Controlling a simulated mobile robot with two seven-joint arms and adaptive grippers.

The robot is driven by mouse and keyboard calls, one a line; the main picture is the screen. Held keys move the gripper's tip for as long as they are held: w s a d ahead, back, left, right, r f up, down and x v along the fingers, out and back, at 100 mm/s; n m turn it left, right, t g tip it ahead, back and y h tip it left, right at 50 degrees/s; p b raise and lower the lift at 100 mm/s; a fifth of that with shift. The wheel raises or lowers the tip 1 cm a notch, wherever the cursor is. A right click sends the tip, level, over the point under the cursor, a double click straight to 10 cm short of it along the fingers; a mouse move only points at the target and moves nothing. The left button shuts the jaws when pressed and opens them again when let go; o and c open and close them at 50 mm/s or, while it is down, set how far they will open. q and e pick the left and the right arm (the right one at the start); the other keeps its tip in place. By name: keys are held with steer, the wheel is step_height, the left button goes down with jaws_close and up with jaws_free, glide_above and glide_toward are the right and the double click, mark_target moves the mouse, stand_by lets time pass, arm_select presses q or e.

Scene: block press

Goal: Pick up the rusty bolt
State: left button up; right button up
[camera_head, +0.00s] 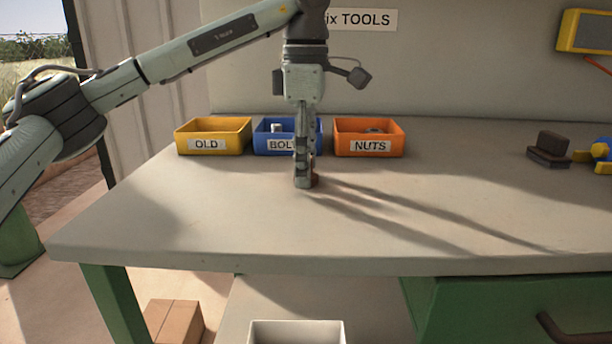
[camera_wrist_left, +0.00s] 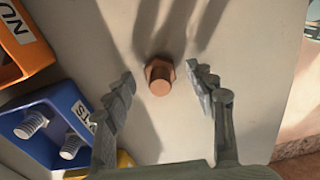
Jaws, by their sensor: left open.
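The rusty bolt (camera_wrist_left: 159,76) is copper-brown with a hexagonal head and lies on the tabletop in the left wrist view. It sits between and just beyond the fingertips of my left gripper (camera_wrist_left: 160,84), with a gap on both sides. My left gripper also shows in the head view (camera_head: 304,184), pointing down with its fingertips close to the table. In that view only a small brown part of the bolt (camera_head: 315,179) shows beside the fingers; the rest is hidden. My left gripper is open and empty. My right gripper is in neither view.
Behind the gripper stand a yellow bin (camera_head: 180,140) labelled OLD, a blue bin (camera_head: 262,147) with bolts, and an orange bin (camera_head: 395,142) labelled NUTS. Dark blocks (camera_head: 549,150) lie at the right. The tabletop (camera_head: 440,190) between is clear.

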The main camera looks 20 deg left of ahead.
arm_select(q)
steer(key=shift+f, duration=0.25)
jaws_close()
steer(key=shift+r, duration=0.1)
